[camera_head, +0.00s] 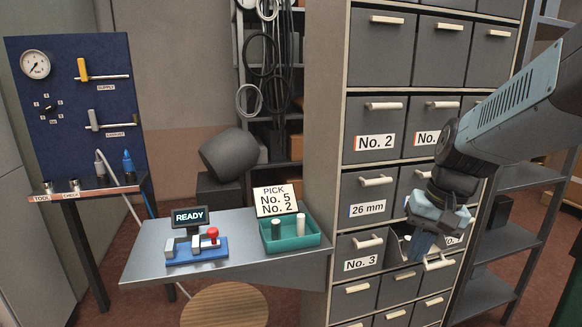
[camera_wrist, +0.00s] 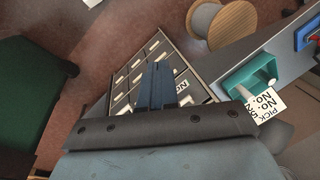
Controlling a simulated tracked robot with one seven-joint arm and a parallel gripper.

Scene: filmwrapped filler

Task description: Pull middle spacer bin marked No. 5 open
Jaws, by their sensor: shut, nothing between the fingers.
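The grey bin cabinet (camera_head: 340,190) stands right of centre in the camera_head view. In the camera_wrist view the shut blue fingers (camera_wrist: 159,70) lie before the cabinet fronts.
A steel table (camera_head: 240,262) left of the cabinet bears a teal tray (camera_head: 295,242) with a dark and a white cylinder, a card reading PICK No. 5 No. 2 (camera_head: 275,201), and a READY display (camera_head: 189,217). Shelving (camera_head: 510,235) stands at right.

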